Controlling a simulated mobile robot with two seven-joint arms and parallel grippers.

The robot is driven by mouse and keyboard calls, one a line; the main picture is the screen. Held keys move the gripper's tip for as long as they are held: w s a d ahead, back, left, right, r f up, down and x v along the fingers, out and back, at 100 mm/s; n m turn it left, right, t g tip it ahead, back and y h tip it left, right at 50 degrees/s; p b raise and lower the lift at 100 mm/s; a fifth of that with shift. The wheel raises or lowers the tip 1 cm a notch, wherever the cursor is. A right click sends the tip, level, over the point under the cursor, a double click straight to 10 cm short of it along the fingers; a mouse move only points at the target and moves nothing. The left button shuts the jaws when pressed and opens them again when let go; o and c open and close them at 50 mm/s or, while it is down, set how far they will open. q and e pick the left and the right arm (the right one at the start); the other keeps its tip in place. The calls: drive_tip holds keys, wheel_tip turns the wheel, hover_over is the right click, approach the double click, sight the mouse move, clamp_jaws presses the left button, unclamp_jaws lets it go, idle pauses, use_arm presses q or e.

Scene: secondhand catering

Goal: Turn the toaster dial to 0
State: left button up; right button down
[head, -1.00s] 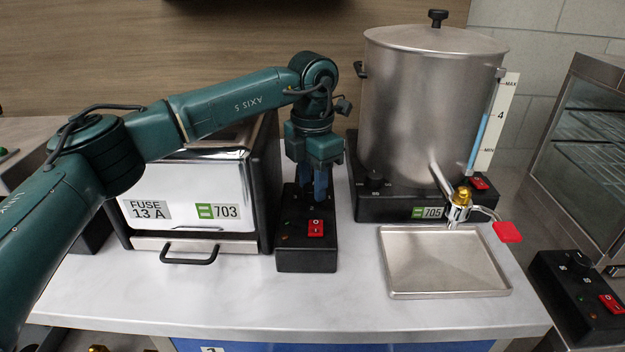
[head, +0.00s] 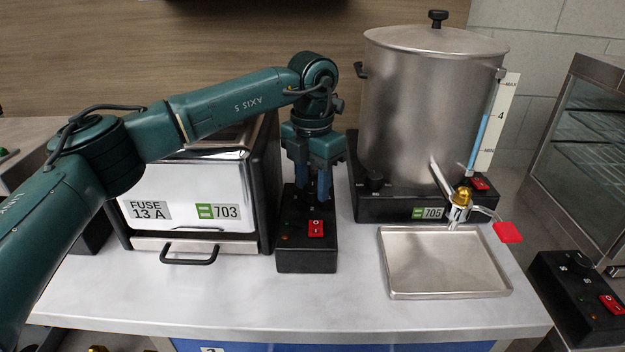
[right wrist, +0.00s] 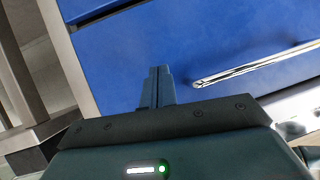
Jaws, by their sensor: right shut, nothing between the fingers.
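The toaster (head: 180,190) is a chrome-fronted box with a black handle, labelled 703, at the left of the counter in the head view. Its black control box (head: 306,255) stands at its right side, with a red switch (head: 316,229) on top. My left gripper (head: 312,198) points down over the back part of this box, with its two blue fingers apart. The dial is hidden at the fingertips, so I cannot tell whether they grip it. My right gripper (right wrist: 158,72) is shut and empty in the right wrist view, in front of a blue panel.
A steel urn (head: 425,110) labelled 705 stands right of the control box, with a metal drip tray (head: 445,290) before it. A glass cabinet (head: 600,140) is at the far right. The blue panel (right wrist: 220,50) has a metal bar handle (right wrist: 255,68).

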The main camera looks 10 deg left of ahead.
sight(312, 187)
use_arm(q)
drive_tip(key=o, duration=0.3)
wheel_tip(312, 187, up, 13)
drive_tip(key=shift+r, duration=0.1)
idle(0.4)
